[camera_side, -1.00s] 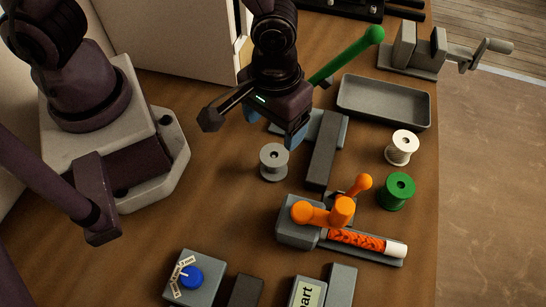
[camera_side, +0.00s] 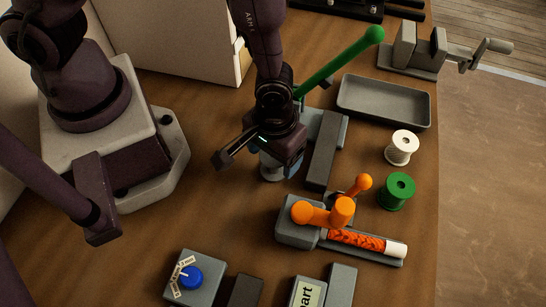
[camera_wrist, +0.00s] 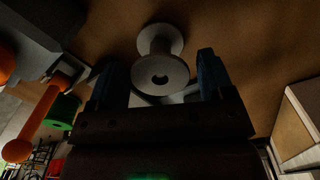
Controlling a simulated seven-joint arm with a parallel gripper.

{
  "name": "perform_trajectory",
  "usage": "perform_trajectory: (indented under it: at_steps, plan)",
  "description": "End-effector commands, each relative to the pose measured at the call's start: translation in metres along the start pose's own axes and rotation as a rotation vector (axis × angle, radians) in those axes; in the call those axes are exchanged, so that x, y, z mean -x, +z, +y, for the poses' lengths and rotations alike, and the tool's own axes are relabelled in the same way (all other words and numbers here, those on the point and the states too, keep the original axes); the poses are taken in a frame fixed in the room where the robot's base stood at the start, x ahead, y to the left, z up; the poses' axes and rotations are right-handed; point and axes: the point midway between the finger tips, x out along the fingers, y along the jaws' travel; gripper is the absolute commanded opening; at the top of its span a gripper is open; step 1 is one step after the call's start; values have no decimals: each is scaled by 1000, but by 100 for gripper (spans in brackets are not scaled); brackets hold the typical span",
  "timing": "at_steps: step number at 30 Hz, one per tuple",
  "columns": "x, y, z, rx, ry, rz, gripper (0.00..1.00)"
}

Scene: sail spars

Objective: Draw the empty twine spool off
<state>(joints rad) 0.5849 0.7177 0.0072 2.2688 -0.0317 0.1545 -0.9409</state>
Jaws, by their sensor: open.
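My gripper (camera_side: 279,164) is over the spool, pointing down. In the wrist view its blue fingers (camera_wrist: 160,78) are open, one on each side of the spool, with gaps left. I cannot tell how far down the fingers reach along it.
To the right stand a white spool (camera_side: 402,147) and a green spool (camera_side: 397,191). An orange-handled fixture (camera_side: 296,229) is in front, and a green lever (camera_side: 340,62) rises behind. An empty grey tray (camera_side: 384,101) lies at the back right.

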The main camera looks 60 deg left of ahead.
Motion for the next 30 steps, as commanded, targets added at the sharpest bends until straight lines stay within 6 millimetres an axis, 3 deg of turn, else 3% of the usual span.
perform_trajectory:
  at_steps: [6,8,12,24,30]
  plan:
    - [0,0,0,0,0,0,74]
    - [0,0,0,0,0,0,63]
    - [0,0,0,0,0,0,31]
    - [5,0,0,-1,-1,0,30]
    - [19,0,0,-1,1,2,30]
